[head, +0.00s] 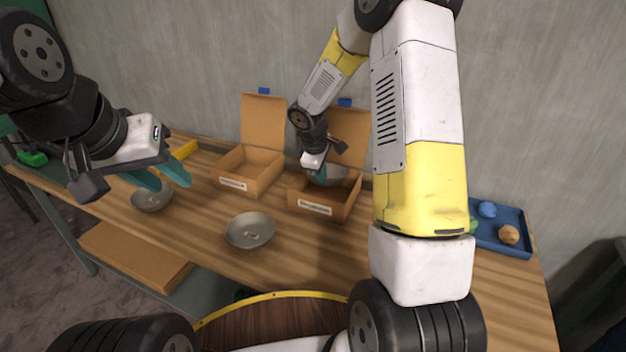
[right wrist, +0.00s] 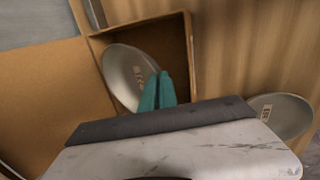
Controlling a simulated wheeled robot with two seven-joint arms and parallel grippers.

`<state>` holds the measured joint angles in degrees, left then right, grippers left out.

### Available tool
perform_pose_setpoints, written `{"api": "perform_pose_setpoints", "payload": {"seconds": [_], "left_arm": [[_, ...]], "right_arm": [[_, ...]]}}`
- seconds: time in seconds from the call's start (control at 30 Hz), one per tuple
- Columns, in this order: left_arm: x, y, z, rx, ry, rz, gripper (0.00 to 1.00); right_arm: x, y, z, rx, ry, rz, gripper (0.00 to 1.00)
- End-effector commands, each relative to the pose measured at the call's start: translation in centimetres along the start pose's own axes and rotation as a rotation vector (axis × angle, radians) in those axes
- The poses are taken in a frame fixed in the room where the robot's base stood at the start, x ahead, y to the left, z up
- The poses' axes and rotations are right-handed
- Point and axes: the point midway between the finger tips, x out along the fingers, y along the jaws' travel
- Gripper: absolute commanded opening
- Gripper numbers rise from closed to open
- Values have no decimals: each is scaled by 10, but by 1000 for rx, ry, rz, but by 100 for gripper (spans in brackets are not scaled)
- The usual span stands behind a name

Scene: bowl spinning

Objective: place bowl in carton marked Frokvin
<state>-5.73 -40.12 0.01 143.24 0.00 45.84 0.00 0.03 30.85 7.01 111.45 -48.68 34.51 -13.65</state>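Two open cartons stand at the back of the table, a left carton (head: 232,184) and a right carton (head: 318,208). Each has a white front label too small to read surely. My right gripper (head: 318,178) reaches down into the right carton. In the right wrist view its teal fingers (right wrist: 156,92) are close together at the rim of a grey bowl (right wrist: 124,72), which is inside the carton and looks tilted. One bowl (head: 250,232) lies on the table in front. Another bowl (head: 152,200) lies at the left, under my open, empty left gripper (head: 160,180).
A blue tray (head: 515,218) with small coloured lumps stands at the right. A yellow object (head: 184,150) lies at the back left. A brown board (head: 135,256) is on a lower shelf. My right arm hides part of the table. Carton lids stand up at the back.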

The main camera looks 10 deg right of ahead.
Motion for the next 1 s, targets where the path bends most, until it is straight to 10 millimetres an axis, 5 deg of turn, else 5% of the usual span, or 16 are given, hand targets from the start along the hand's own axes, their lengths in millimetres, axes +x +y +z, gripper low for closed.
{"api": "perform_pose_setpoints", "payload": {"seconds": [0.47,0.83,0.9,1.0], "left_arm": [[0,0,0,0,0,0,36],[0,0,0,0,0,0,36],[0,0,0,0,0,0,36],[0,0,0,0,0,0,36]], "right_arm": [[55,-19,-3,-1,1,0,0],[60,-20,-3,-1,1,1,0],[59,-20,-3,-1,1,1,12],[59,-20,-3,0,2,1,12]]}}
